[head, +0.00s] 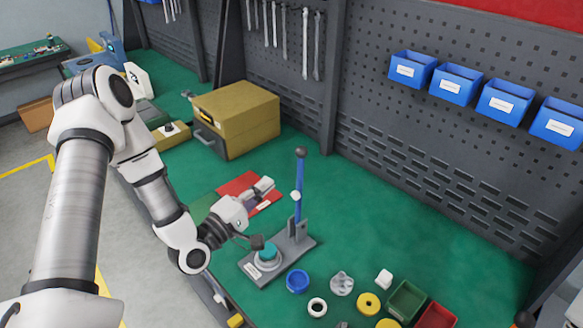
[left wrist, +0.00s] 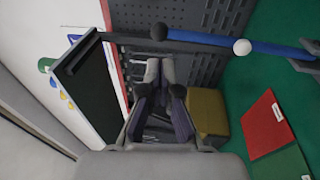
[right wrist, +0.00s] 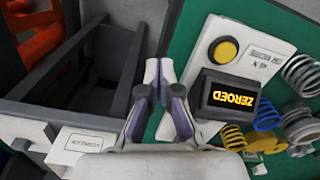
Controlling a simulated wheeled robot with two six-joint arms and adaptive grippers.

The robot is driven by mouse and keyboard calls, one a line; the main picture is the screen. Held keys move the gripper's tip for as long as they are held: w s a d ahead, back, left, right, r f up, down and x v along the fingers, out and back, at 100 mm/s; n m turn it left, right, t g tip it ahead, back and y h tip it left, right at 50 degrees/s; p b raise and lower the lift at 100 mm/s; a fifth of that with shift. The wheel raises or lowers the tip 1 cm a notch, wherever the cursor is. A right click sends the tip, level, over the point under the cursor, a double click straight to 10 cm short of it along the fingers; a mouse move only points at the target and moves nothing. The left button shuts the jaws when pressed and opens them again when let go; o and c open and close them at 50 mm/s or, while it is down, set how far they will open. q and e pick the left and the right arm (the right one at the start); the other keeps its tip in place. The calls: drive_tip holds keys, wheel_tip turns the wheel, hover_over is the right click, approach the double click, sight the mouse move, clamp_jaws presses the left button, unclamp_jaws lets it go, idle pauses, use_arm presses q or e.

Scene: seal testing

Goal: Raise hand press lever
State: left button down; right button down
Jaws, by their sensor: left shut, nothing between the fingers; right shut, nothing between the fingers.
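The hand press stands on the green bench in the head view. Its grey base (head: 308,239) carries a round fixture with a teal top (head: 268,251). Its blue lever (head: 299,173) stands nearly upright, with a dark ball on top and a white knob (head: 295,196) lower down. My left gripper (head: 265,187) is shut and empty, left of the lever and apart from it. In the left wrist view the blue lever (left wrist: 200,40) crosses beyond the left fingertips (left wrist: 158,68). My right gripper (right wrist: 158,72) is shut and empty in the right wrist view.
A red mat (head: 238,186) lies behind my left gripper. A yellow box (head: 237,118) stands at the back. Several rings, caps and small bins (head: 405,300) lie right of the press. The right wrist view shows a "ZEROED" display (right wrist: 233,96), springs and a grey bin (right wrist: 70,95).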

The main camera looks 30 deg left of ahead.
sight(299, 157)
use_arm(q)
drive_tip(key=x, duration=0.8)
drive_tip(key=shift+w+a, duration=0.15)
drive_tip(key=shift+w, duration=0.15)
drive_tip(key=shift+w+d+r, duration=0.1)
drive_tip(key=shift+w+d, duration=0.2)
drive_tip(key=shift+w, duration=0.2)
drive_tip(key=shift+a, duration=0.1)
drive_tip(key=w+g, duration=0.1)
drive_tip(key=w+d, duration=0.1)
drive_tip(key=w, duration=0.1)
drive_tip(key=shift+w+d+r+g, duration=0.2)
drive_tip(key=shift+w+r+g, duration=0.05)
drive_tip(key=shift+w+g, duration=0.15)
drive_tip(key=shift+s, duration=0.1)
drive_tip(key=shift+f, duration=0.1)
